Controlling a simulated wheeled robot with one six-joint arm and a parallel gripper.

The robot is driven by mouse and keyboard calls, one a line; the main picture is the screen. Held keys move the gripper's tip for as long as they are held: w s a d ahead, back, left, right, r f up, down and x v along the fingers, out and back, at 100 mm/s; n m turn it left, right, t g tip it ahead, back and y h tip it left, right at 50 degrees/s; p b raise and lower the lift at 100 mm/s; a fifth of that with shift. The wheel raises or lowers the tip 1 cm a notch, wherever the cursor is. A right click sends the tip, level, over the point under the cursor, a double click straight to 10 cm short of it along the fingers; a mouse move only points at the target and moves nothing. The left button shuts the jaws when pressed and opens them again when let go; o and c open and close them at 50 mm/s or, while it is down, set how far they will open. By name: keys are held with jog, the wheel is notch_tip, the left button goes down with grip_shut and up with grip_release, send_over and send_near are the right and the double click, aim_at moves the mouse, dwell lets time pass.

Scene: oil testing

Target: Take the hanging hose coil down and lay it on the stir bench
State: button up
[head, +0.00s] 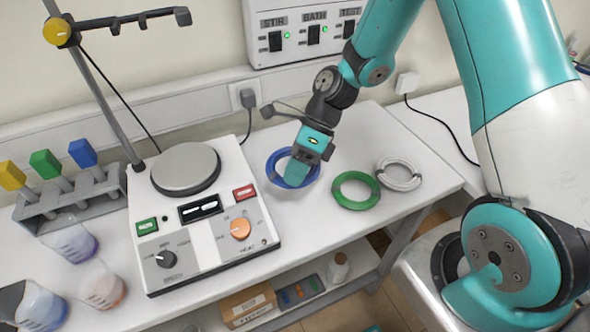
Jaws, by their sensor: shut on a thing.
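A blue hose coil (272,171) is at the stir bench (318,222), just right of the hot plate stirrer. It looks roughly flat, over or on the white top; I cannot tell whether it touches. My gripper (299,168) points down and is shut on the coil's right side, and covers part of the ring. The fingertips themselves are hard to make out.
A green coil (341,197) and a white coil (413,181) lie to the right on the bench. Clear bench lies in front of the coils.

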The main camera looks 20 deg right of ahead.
notch_tip(320, 180, down, 3)
jog(key=b, duration=0.2)
jog(key=shift+b, duration=0.3)
jog(key=shift+f, duration=1.7)
jog(key=o, duration=1.6)
jog(key=shift+o, duration=0.2)
jog(key=shift+r, duration=0.15)
notch_tip(320, 180, up, 7)
jog(key=p, duration=0.8)
